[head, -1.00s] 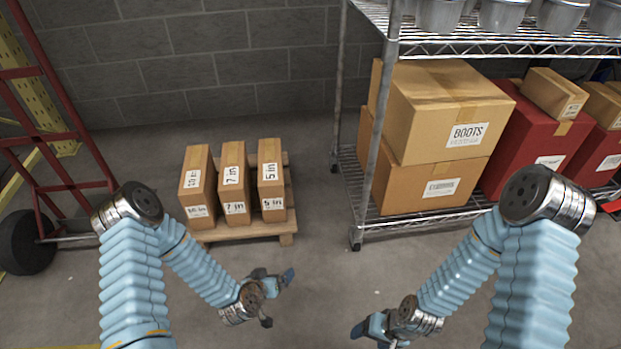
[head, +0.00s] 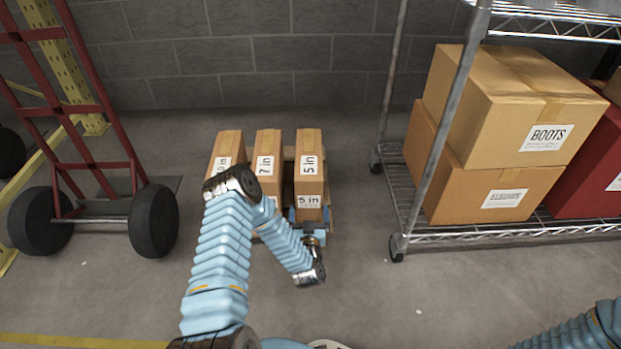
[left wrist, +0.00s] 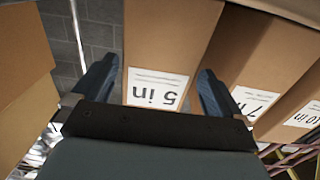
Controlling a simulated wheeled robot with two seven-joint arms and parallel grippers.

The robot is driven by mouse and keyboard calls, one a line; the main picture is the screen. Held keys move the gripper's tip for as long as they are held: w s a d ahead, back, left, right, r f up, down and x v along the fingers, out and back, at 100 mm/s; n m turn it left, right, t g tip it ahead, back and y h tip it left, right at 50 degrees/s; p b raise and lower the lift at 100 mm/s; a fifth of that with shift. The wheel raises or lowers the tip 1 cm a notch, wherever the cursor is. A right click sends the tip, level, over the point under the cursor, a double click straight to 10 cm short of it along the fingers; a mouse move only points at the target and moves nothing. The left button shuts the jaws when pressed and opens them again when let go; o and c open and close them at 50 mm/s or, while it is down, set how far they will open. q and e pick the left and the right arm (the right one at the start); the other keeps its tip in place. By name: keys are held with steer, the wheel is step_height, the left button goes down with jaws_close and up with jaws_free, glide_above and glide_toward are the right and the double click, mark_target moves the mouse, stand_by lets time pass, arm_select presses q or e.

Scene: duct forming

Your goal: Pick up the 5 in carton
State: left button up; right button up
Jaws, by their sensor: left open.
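The 5 in carton (head: 309,165) is a tall brown box with white labels. It stands upright on a low wooden pallet at the right end of a row of three cartons. My left gripper (head: 309,217) is at the lower front of this carton. In the left wrist view the 5 in carton (left wrist: 168,45) fills the middle, upside down. The open fingers of my left gripper (left wrist: 158,85) lie one on each side of it; I cannot tell if they touch. My right gripper is out of view; only part of my right arm shows at the lower right.
The 7 in carton (head: 267,158) stands close to the left of it, then another carton (head: 227,150). A wire shelf with a BOOTS box (head: 500,100) stands to the right. A red hand truck (head: 105,130) stands left. The floor in front is clear.

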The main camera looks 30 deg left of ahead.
arm_select(q)
steer(key=b+x, duration=0.1)
steer(key=x, duration=0.6)
steer(key=shift+c, duration=0.3)
steer(key=c, duration=1.4)
steer(key=shift+r, duration=0.1)
steer(key=shift+c, duration=0.9)
